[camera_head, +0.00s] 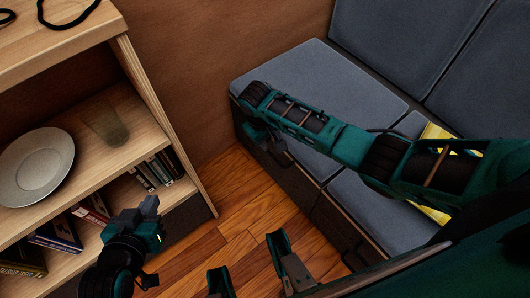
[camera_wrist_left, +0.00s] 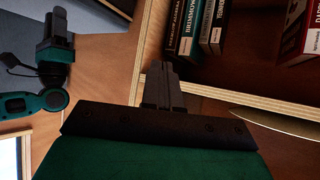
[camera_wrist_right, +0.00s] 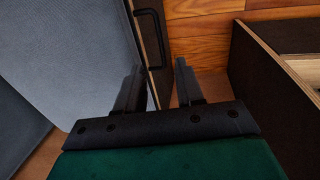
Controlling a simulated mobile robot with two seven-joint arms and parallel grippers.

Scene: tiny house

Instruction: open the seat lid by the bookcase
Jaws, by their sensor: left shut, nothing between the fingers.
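The seat by the bookcase has a grey cushioned lid (camera_head: 320,85), which lies flat and closed. It fills the left of the right wrist view (camera_wrist_right: 70,50). A dark bar handle (camera_wrist_right: 152,38) is on the seat front, just beyond my right gripper's fingertips. My right gripper (camera_wrist_right: 159,64) is open and empty, pointing down along the seat's front edge. In the head view my right arm reaches over the lid and partly hides its edge. My left gripper (camera_head: 150,204) is shut and empty beside the bookcase shelves; its closed fingers (camera_wrist_left: 162,72) show in the left wrist view.
The wooden bookcase (camera_head: 150,110) stands at the left, holding a plate (camera_head: 36,166), a cup (camera_head: 106,126) and several books (camera_head: 152,172). A strip of wooden floor (camera_head: 240,205) is clear between bookcase and seat. Something yellow (camera_head: 434,131) lies on the seat behind my right arm.

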